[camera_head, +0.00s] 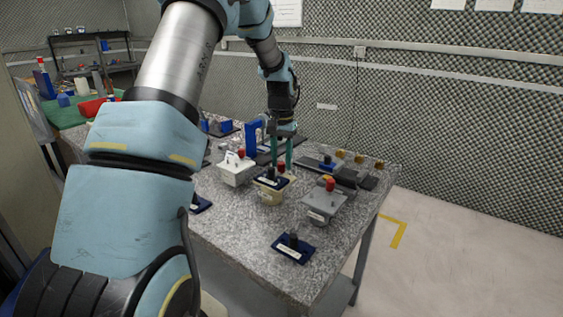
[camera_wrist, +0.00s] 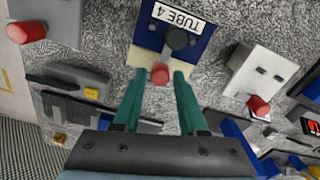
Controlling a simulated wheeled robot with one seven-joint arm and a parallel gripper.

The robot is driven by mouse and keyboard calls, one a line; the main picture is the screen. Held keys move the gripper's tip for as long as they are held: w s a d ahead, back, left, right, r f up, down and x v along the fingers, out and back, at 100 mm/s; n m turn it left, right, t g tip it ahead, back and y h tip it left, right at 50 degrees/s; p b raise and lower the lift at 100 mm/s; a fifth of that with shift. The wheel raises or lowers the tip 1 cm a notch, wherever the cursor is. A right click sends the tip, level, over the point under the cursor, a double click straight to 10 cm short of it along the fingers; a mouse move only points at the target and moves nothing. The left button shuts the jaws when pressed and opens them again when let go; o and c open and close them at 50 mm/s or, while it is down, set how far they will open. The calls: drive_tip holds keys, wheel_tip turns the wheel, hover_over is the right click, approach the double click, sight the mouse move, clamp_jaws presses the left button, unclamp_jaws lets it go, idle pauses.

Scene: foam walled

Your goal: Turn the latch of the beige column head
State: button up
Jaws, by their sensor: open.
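The beige column head (camera_head: 270,196) stands on the speckled table below my gripper, with a dark blue top plate. In the wrist view its blue plate (camera_wrist: 203,32) carries a "TUBE 4" label and a dark round knob (camera_wrist: 177,40). Its red-tipped latch (camera_wrist: 160,74) sticks out toward me; the red tip also shows in the head view (camera_head: 281,168). My gripper (camera_head: 281,161) points down over the column head. In the wrist view the teal fingers (camera_wrist: 158,80) are apart, one on each side of the red tip. I cannot tell whether either finger touches it.
A white box with a red knob (camera_head: 237,170) stands to the left, and a grey box with a red knob (camera_head: 324,203) to the right. A dark blue plate with a black knob (camera_head: 293,247) lies near the front edge. Several dark fixtures lie behind.

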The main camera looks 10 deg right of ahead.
sight(281, 162)
wheel_tip(281, 162, up, 10)
drive_tip(key=b, duration=0.2)
drive_tip(key=shift+r, duration=0.2)
drive_tip(key=s+a+f+n, duration=0.2)
drive_tip(key=s+a+f, duration=0.2)
drive_tip(key=s+a, duration=0.6)
drive_tip(key=s+a+f+n+t, duration=0.1)
drive_tip(key=s+a+f+n, duration=0.2)
drive_tip(key=s+a, duration=0.7)
drive_tip(key=shift+s+a+f+t, duration=0.35)
drive_tip(key=shift+s+f, duration=0.4)
drive_tip(key=shift+s, duration=0.25)
